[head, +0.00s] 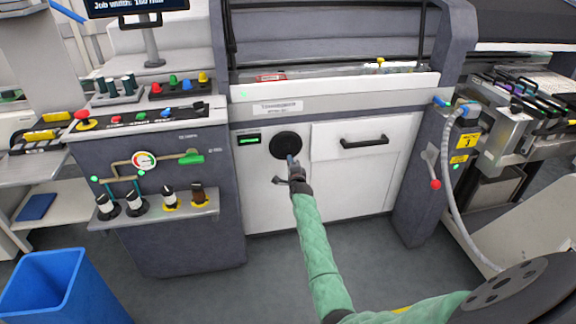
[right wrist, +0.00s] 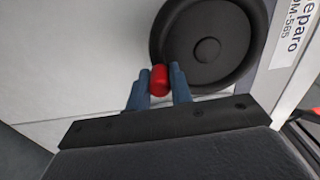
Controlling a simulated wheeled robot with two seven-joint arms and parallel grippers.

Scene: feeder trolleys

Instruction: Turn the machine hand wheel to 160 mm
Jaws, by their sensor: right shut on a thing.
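The black round hand wheel (head: 285,145) is on the white front panel of the machine. It also shows in the right wrist view (right wrist: 216,42), with a round hub and a red knob (right wrist: 160,79) at its lower left rim. My right gripper (head: 291,160) is at the wheel's lower edge, and in the right wrist view its two blue-grey fingers (right wrist: 159,86) are shut on the red knob. A small display with green digits (head: 249,140) sits left of the wheel; its number is too small to read. A screen (head: 130,4) at the top reads a job width that looks like 160 mm. My left gripper is not in view.
A drawer with a black handle (head: 364,142) is right of the wheel. A lever with a red knob (head: 435,184) and a grey hose (head: 449,170) are farther right. A gauge cabinet (head: 190,250) stands left, and a blue bin (head: 60,290) at lower left.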

